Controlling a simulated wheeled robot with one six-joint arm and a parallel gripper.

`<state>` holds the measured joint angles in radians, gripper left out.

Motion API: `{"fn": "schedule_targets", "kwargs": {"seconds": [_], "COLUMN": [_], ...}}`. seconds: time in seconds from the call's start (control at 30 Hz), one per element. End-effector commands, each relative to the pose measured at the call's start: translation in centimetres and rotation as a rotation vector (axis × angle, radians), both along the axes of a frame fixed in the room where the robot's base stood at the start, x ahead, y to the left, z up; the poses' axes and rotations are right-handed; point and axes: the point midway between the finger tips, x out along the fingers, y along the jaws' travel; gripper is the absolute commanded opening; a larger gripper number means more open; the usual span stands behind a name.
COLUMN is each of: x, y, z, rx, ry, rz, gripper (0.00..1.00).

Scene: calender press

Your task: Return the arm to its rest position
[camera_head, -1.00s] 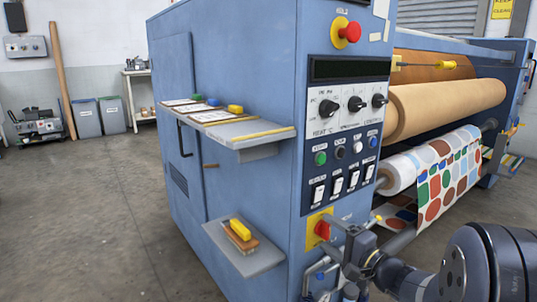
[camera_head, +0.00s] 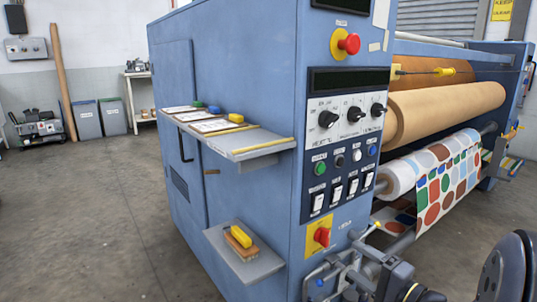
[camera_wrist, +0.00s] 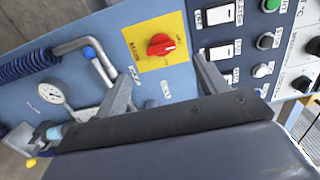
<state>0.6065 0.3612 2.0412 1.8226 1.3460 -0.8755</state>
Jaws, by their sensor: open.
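My gripper (camera_wrist: 165,84) shows in the wrist view with its two grey fingers spread apart and nothing between them. It is open, and the fingers point toward the press front. The red rotary switch (camera_wrist: 161,45) on its yellow plate (camera_wrist: 146,58) lies beyond the fingertips, and I see no contact. In the head view the same red switch (camera_head: 321,236) is clear of my arm. Only a dark rounded part of my arm (camera_head: 510,270) shows at the lower right edge. I cannot make out the fingertips there.
The blue press (camera_head: 235,90) fills the middle. Its upper shelf (camera_head: 262,145) and lower shelf (camera_head: 262,268) jut out leftward. Pipes and a gauge (camera_wrist: 50,92) lie close to the gripper. A red emergency button (camera_head: 348,44) protrudes above. The floor at left is open.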

Motion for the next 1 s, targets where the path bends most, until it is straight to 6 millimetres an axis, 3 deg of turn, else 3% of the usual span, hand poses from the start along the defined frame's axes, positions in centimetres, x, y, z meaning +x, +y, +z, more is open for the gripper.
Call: {"fn": "schedule_targets", "kwargs": {"seconds": [0.17, 0.83, 1.0], "x": [-1.4, 7.5, 7.3], "y": [-0.9, 5.7, 5.3], "z": [0.0, -0.2, 0.3], "rx": [0.0, 0.0, 0.125], "ry": [-0.001, -0.002, 0.09], "rz": [0.001, 0.006, 0.0], "gripper": [0.69, 0.69, 0.69]}}
